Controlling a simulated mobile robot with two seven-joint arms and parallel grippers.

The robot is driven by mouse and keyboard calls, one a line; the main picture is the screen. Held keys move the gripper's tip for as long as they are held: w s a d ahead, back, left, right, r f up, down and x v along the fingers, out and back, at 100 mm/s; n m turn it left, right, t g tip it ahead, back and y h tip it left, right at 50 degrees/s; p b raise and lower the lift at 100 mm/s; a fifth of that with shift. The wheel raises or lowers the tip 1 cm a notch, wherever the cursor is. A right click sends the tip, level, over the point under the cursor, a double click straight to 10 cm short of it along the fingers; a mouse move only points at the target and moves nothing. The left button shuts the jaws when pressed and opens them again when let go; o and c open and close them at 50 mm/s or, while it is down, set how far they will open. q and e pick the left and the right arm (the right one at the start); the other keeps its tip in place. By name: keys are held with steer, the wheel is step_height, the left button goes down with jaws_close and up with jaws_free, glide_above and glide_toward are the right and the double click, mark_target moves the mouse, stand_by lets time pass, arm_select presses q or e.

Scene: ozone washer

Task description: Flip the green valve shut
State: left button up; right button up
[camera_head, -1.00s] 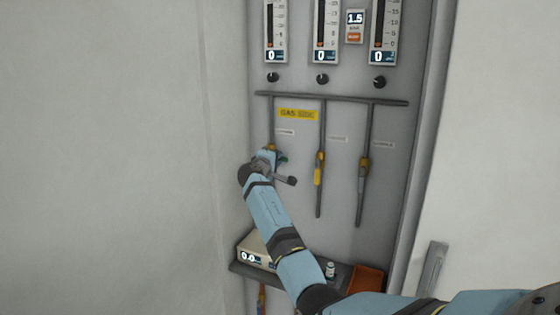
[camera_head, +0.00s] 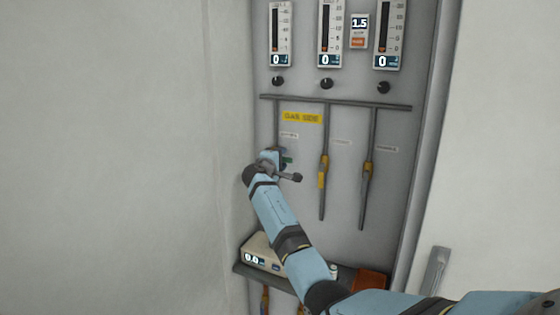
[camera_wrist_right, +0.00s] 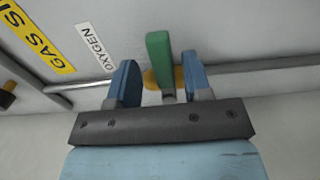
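The green valve handle (camera_wrist_right: 159,56) stands out in the right wrist view, in front of a brass-coloured valve body on a grey pipe beside the OXYGEN label. In that picture it lies crosswise to the pipe. In the head view only a small green part (camera_head: 287,160) shows beside my gripper, on the leftmost pipe. My right gripper (camera_wrist_right: 161,84) is open, with one blue finger on each side of the handle. There is a gap on both sides; the right one looks narrower. In the head view my right gripper (camera_head: 273,157) hides most of the valve. My left gripper is out of view.
A horizontal pipe (camera_head: 340,103) runs above. Below are a shelf (camera_head: 340,277), a display box (camera_head: 262,252) and an orange tray (camera_head: 370,279). A plain wall stands left.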

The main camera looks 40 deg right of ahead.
steer(key=shift+a+f, duration=0.1)
steer(key=shift+f, duration=0.05)
steer(key=b+v, duration=0.3)
steer(key=v, duration=1)
steer(key=shift+a, duration=0.35)
steer(key=shift+s, duration=0.15)
